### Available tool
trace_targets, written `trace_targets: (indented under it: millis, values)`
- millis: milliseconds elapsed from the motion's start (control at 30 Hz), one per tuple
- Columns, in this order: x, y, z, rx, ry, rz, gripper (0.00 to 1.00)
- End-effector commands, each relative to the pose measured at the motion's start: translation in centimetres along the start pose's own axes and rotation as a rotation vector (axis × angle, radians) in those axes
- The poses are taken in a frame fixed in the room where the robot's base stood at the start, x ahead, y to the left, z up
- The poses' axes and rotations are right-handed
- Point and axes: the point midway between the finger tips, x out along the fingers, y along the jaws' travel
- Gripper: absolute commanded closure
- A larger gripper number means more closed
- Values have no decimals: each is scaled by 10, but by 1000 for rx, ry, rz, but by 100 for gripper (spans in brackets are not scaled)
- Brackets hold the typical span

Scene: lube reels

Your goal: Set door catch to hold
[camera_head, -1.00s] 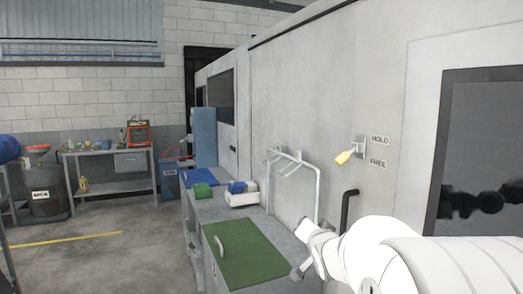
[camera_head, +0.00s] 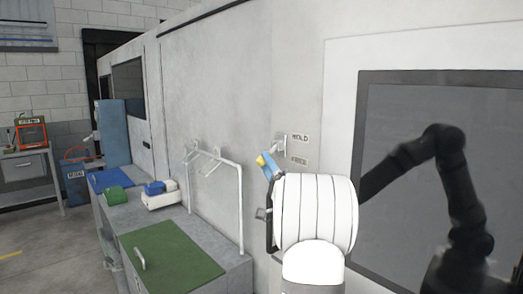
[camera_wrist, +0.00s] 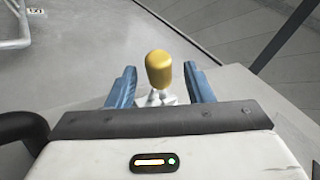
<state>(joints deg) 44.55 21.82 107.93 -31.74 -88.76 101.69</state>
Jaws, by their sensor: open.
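The door catch is a small lever with a yellow knob (camera_wrist: 158,68) on a metal base, fixed to the pale wall. Its bracket (camera_head: 281,146) shows in the head view beside the HOLD label (camera_head: 300,138) and, below that, the FREE label (camera_head: 299,161). My gripper (camera_wrist: 160,88) has its blue fingers apart, one on each side of the knob, with gaps visible on both sides. In the head view, a blue finger (camera_head: 270,167) overlaps the yellow knob (camera_head: 261,160), and my white arm hides what lies below. The lever's exact angle is hard to tell.
A dark window (camera_head: 400,110) is to the right of the catch. A white tubular rail (camera_head: 240,200) stands left, by a bench with a green panel (camera_head: 175,255). A black handle (camera_wrist: 22,130) is close at the left in the wrist view.

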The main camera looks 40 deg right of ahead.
Motion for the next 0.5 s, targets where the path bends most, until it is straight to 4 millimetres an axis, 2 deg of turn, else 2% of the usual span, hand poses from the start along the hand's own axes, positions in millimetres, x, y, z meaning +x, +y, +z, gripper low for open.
trace_targets:
  millis: [33, 200, 333, 500]
  values:
    - [11, -3, -2, -1, 0, -1, 53]
    - [34, -2, -4, -4, 4, 3, 53]
    - [43, -1, -5, -6, 5, 2, 53]
    - [45, 0, -5, -6, 7, 4, 53]
